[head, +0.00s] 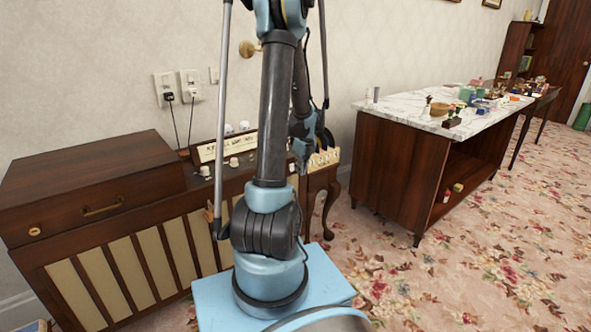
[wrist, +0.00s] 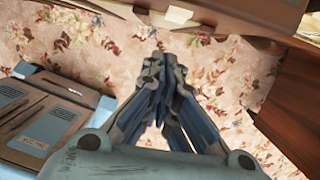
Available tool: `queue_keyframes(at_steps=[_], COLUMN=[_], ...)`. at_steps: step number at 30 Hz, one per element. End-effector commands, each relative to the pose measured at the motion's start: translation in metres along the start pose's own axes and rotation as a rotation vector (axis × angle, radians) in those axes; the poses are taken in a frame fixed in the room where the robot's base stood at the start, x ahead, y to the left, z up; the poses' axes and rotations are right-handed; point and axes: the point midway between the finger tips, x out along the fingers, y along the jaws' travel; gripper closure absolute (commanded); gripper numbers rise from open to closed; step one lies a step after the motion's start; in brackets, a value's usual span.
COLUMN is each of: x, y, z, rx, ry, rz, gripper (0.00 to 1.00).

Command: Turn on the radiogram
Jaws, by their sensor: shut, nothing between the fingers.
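The radiogram (head: 120,262) is a long dark wooden cabinet with cream slatted panels along the left wall in the head view. In the head view my arm hides much of that area, and I cannot make out the fingertips.
A dark wooden counter with a marble top (head: 400,108) and several small items stands at right. A wall socket (head: 167,88) with plugs is above the radiogram. In the wrist view, brown boxes with grey labels (wrist: 45,125) lie at left. Carpet (head: 460,270) is open at front right.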

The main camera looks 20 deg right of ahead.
Motion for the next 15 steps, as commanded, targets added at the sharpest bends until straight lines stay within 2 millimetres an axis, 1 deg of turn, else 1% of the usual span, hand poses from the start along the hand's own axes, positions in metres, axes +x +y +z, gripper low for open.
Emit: queue_keyframes(at_steps=[3, 15], x=[-0.017, -0.075], y=[0.000, 0.004], z=[0.000, 0.007], rx=[0.001, -0.005], ry=[0.001, 0.002], rz=[0.000, 0.001], gripper=[1.00, 1.00])
